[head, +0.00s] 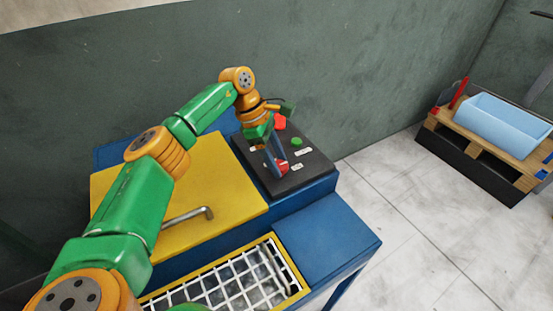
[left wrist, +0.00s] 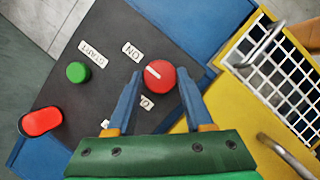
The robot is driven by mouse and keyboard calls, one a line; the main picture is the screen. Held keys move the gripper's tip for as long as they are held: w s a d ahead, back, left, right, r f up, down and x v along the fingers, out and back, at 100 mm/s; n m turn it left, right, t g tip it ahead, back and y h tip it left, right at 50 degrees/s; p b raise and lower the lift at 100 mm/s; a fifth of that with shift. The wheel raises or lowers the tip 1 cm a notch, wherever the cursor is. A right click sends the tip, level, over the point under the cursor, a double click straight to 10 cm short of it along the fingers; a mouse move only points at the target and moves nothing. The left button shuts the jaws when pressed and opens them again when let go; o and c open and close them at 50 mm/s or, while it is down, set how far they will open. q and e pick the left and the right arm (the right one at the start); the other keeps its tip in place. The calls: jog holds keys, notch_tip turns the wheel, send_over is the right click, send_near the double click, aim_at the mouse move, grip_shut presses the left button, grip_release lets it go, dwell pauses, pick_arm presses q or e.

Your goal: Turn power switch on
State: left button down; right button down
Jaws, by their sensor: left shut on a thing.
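The power switch is a round red knob with a white line (left wrist: 160,77) on the dark control panel (left wrist: 60,95). In the left wrist view an ON label (left wrist: 131,51) lies to its upper left. A second label (left wrist: 146,103), partly hidden by a finger, lies below left. The white line slants toward the upper left, roughly toward ON. My left gripper (left wrist: 160,74) has its blue fingers on either side of the knob and is shut on it. In the head view the gripper (head: 277,162) reaches down to the knob (head: 283,167). My right gripper is out of view.
A green button (left wrist: 77,72) by a START label (left wrist: 92,53) and a larger red button (left wrist: 41,121) share the panel. A yellow lid with a handle (head: 188,217) and a white grid (head: 225,290) adjoin it. A pale blue bin (head: 500,122) stands on a pallet at right.

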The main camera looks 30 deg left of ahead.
aim_at(268, 172)
pick_arm(q)
jog(key=shift+c, duration=1.4)
grip_release()
jog(key=shift+d, duration=0.1)
jog(key=v, duration=0.7)
jog(key=shift+b, duration=0.4)
